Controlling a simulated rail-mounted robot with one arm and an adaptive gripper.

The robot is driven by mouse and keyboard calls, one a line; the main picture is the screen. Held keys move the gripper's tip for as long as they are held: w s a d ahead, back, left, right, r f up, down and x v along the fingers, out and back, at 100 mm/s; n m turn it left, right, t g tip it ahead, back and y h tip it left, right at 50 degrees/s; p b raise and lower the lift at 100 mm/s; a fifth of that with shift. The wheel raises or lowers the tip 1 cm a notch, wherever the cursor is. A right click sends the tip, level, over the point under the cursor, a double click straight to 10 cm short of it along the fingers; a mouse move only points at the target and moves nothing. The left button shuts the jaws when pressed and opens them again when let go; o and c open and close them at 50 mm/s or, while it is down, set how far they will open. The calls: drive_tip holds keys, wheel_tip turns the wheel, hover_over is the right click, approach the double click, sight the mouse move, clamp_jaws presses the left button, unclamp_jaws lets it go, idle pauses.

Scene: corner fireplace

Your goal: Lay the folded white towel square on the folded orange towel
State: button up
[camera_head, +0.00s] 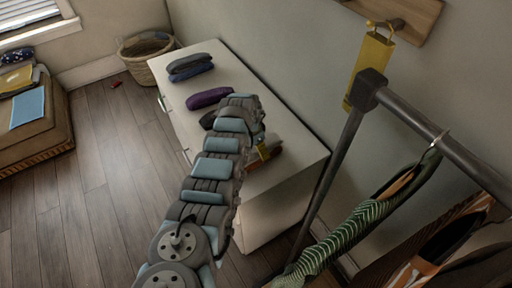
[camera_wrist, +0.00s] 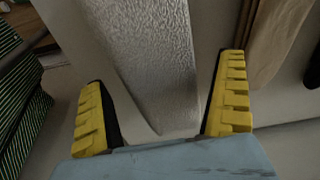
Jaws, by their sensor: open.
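My gripper (camera_wrist: 165,68) is open, its two yellow fingers set wide apart in the wrist view. A pale, rough-textured folded cloth (camera_wrist: 150,50), which looks like the white towel, shows between the fingers; no finger clearly touches it. A tan-brown cloth (camera_wrist: 276,40) lies right of the right finger; I cannot tell if it is the orange towel. In the head view my gripper (camera_head: 263,150) is low over the near end of the white dresser (camera_head: 290,190), partly behind my arm. A small orange-brown edge (camera_head: 266,161) shows beside it. The white towel is hidden there.
Folded blue-grey cloths (camera_head: 190,67) and a purple one (camera_head: 208,97) lie farther along the dresser. A clothes rack (camera_head: 410,105) with hanging garments stands at right. Dark striped cloth (camera_wrist: 20,90) shows at left in the wrist view. A basket (camera_head: 146,58) stands behind.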

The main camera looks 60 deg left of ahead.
drive_tip(key=shift+r, duration=0.15)
drive_tip(key=shift+a+r, duration=0.1)
drive_tip(key=shift+r, duration=0.45)
drive_tip(key=shift+s+r, duration=0.2)
drive_tip(key=shift+r, duration=0.45)
wheel_tip(320, 180, up, 9)
drive_tip(key=s, duration=0.1)
drive_tip(key=shift+s+d, duration=0.2)
drive_tip(key=shift+d, duration=0.05)
drive_tip(key=shift+a, duration=0.1)
